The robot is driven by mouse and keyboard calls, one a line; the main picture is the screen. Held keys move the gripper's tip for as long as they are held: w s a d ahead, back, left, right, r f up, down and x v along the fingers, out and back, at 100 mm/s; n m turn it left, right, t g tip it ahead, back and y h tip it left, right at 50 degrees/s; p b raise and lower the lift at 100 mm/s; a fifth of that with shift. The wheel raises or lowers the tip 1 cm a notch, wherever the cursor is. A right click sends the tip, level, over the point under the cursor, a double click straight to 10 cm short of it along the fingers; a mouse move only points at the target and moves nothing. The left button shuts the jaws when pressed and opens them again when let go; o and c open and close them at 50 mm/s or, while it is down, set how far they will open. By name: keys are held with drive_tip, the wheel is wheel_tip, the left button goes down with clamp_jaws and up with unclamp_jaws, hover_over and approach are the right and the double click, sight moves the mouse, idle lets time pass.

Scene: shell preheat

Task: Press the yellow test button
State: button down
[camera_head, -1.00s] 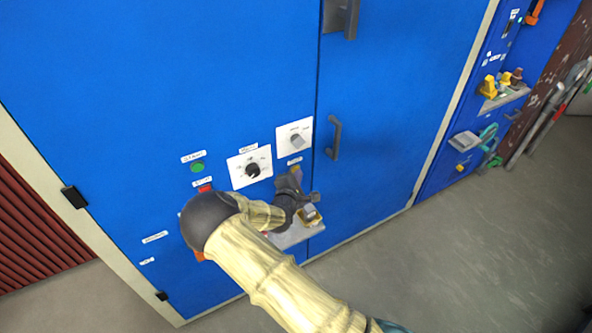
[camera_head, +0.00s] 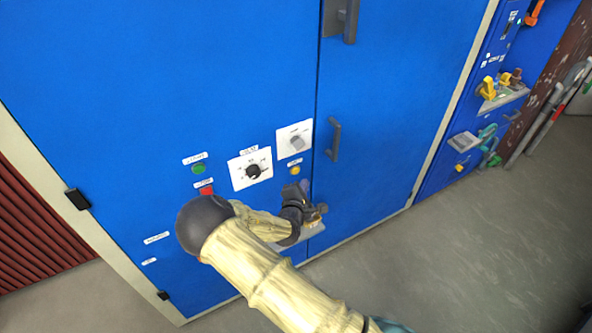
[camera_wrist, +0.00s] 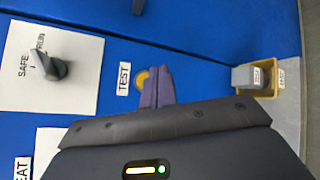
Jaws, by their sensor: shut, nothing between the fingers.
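The yellow test button (camera_head: 295,170) is a small round button on the blue cabinet front, below a white switch plate. In the wrist view the button (camera_wrist: 140,80) shows beside the TEST label (camera_wrist: 123,78), its right part hidden by my fingers. My gripper (camera_head: 304,187) is shut and empty, just below and slightly right of the button in the head view. In the wrist view my closed fingers (camera_wrist: 158,84) overlap the button's edge. Whether they touch it I cannot tell.
The SAFE/RUN knob (camera_wrist: 48,66) is on a white plate near the button. A dial (camera_head: 253,171), a green button (camera_head: 198,169) and a red button (camera_head: 206,191) are to the left. A door handle (camera_head: 334,140) sticks out to the right. A yellow tray (camera_wrist: 275,90) stands on a ledge.

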drive_tip(key=shift+s+d, duration=0.65)
drive_tip(key=shift+s, duration=0.3)
drive_tip(key=s+d+r+m+g+p, duration=0.1)
drive_tip(key=s+d+r+m+g, duration=0.35)
drive_tip(key=d+m+g, duration=0.6)
drive_tip(key=s+d+r+m+y, duration=0.1)
drive_tip(key=s+d+r+m, duration=0.1)
drive_tip(key=s+r+m, duration=0.2)
drive_tip(key=s+d+r+m+g, duration=0.1)
drive_tip(key=s+r+m, duration=0.3)
drive_tip(key=s, duration=0.5)
drive_tip(key=s+d+r+m+g+y+p, duration=0.1)
drive_tip(key=s+d+r+m, duration=0.3)
drive_tip(key=s+r, duration=0.3)
drive_tip(key=shift+r+y, duration=0.3)
drive_tip(key=shift+r, duration=0.05)
drive_tip(key=shift+s, duration=0.1)
